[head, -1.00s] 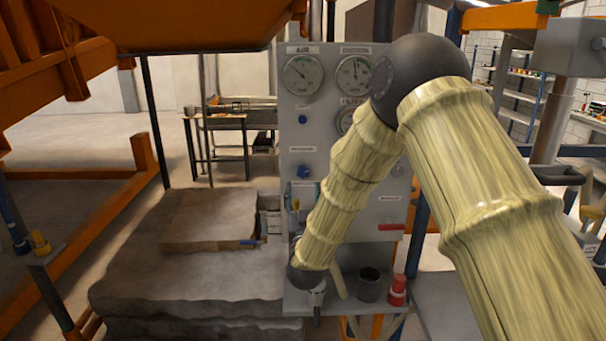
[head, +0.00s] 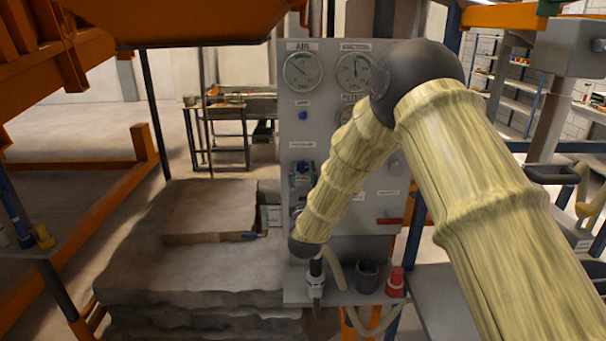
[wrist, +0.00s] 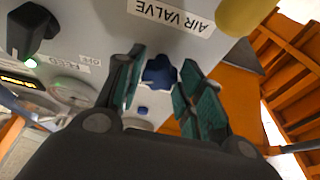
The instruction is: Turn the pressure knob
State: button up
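A blue lobed knob (wrist: 159,72) is on the grey control panel (head: 344,210). In the wrist view it lies between the two teal-padded fingers of my gripper (wrist: 160,68). The fingers are open, with a narrow gap visible beside the knob. I cannot tell whether either finger touches it. In the head view my gripper (head: 302,178) is at the panel's left side, below the AIR gauge (head: 303,71), and largely hides the knob.
An AIR VALVE label (wrist: 174,14) appears upside down near the knob. A small blue button (head: 303,115) is higher on the panel. A red handle (head: 389,221), dark cup (head: 367,277) and red container (head: 395,282) are lower right. A sand block (head: 190,270) lies left.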

jog(key=c, duration=0.3)
jog(key=shift+c, duration=0.2)
jog(key=shift+f+m+b, duration=0.15)
jog(key=shift+m+b, duration=0.35)
jog(key=shift+b, duration=0.25)
